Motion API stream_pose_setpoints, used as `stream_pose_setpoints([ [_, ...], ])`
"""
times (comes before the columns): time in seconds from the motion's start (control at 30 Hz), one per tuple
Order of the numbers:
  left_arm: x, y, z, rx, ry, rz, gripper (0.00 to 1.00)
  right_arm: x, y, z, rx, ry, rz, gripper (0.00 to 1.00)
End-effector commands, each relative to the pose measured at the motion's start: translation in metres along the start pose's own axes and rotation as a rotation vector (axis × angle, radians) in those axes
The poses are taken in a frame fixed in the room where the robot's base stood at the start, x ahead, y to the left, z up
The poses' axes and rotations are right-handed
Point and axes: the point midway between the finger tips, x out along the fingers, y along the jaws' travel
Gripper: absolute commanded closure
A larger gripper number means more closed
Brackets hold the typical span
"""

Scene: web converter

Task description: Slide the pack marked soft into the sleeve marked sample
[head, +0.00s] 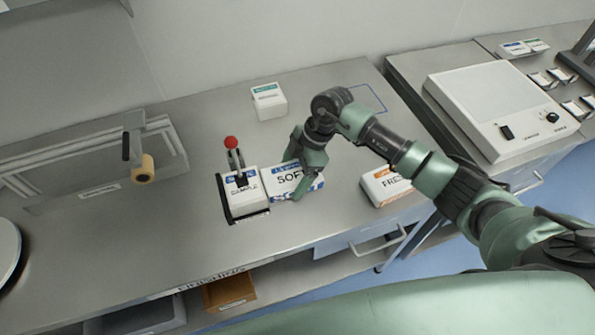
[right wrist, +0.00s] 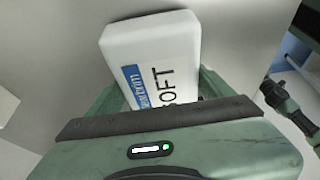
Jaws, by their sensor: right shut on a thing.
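The pack marked soft (head: 281,184) is a white box with a blue band and black lettering, near the middle of the bench in the head view. My right gripper (head: 303,178) is shut on it, one finger on each side. In the right wrist view the pack (right wrist: 150,55) sticks out beyond the fingers, its lettering partly hidden. The white sleeve marked sample (head: 247,208) sits just left of the pack in a dark holder. The pack's left end is right beside the sleeve; I cannot tell whether it touches or enters. My left gripper is not in view.
A red-knobbed lever (head: 232,143) stands behind the sleeve. A white box with a green label (head: 270,107) stands further back, and an orange-labelled pack (head: 381,187) lies to the right. A roll fixture (head: 143,170) is at left. The bench front is clear.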

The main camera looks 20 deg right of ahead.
Motion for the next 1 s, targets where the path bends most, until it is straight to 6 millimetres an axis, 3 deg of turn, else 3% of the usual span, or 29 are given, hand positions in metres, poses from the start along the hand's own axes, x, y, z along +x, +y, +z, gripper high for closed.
stream_pose_setpoints([
  [1.0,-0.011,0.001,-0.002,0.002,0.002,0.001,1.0,0.019,0.001,-0.048,0.0,0.002,0.002,0.75],
])
